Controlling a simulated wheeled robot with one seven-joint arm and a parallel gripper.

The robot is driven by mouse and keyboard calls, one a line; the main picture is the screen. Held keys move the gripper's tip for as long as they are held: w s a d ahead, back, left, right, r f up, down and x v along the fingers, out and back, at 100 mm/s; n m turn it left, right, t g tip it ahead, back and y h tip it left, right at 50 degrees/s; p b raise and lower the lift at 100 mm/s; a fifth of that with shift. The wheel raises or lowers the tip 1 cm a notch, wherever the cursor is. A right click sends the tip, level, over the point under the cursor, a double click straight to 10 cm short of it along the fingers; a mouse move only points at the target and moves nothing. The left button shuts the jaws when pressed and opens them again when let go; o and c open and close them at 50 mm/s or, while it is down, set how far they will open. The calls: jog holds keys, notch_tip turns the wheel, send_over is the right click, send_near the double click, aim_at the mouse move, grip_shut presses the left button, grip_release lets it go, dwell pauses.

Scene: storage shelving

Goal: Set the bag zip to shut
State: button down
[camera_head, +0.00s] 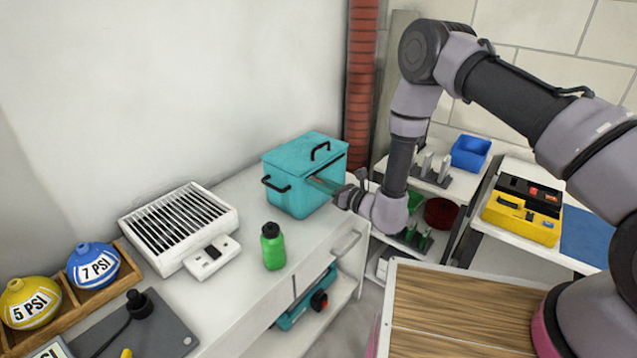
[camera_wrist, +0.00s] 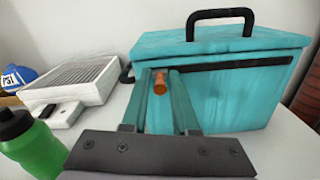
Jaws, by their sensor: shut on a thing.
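The teal bag (camera_head: 292,185) stands on the white counter. It has black handles and a dark zip line (camera_wrist: 235,63) across its upper front, which also shows in the wrist view on the bag (camera_wrist: 225,105). A small orange zip pull (camera_wrist: 160,84) sits at the left end of that dark line. My gripper (camera_wrist: 161,76) has its two teal fingers on either side of the pull and is shut on it. In the head view my gripper (camera_head: 318,184) reaches the bag's front from the right. The fingers and wrist hide part of the bag's lower front.
A green bottle (camera_head: 273,247) stands in front of the bag, left of my gripper in the wrist view. A white slatted unit (camera_head: 180,222) lies left on the counter (camera_head: 232,312). A red pipe (camera_head: 361,85) stands behind. Shelving with a blue bin (camera_head: 470,153) is at right.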

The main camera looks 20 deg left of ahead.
aim_at(344, 155)
dwell(0.3)
jog(key=w+d, duration=0.2)
jog(key=w, duration=0.3)
jog(key=w+d, duration=0.2)
jog(key=w, duration=0.3)
jog(key=w+d, duration=0.3)
jog(key=w, duration=0.3)
jog(key=c, duration=0.9)
grip_release()
jog(key=v, duration=1.1)
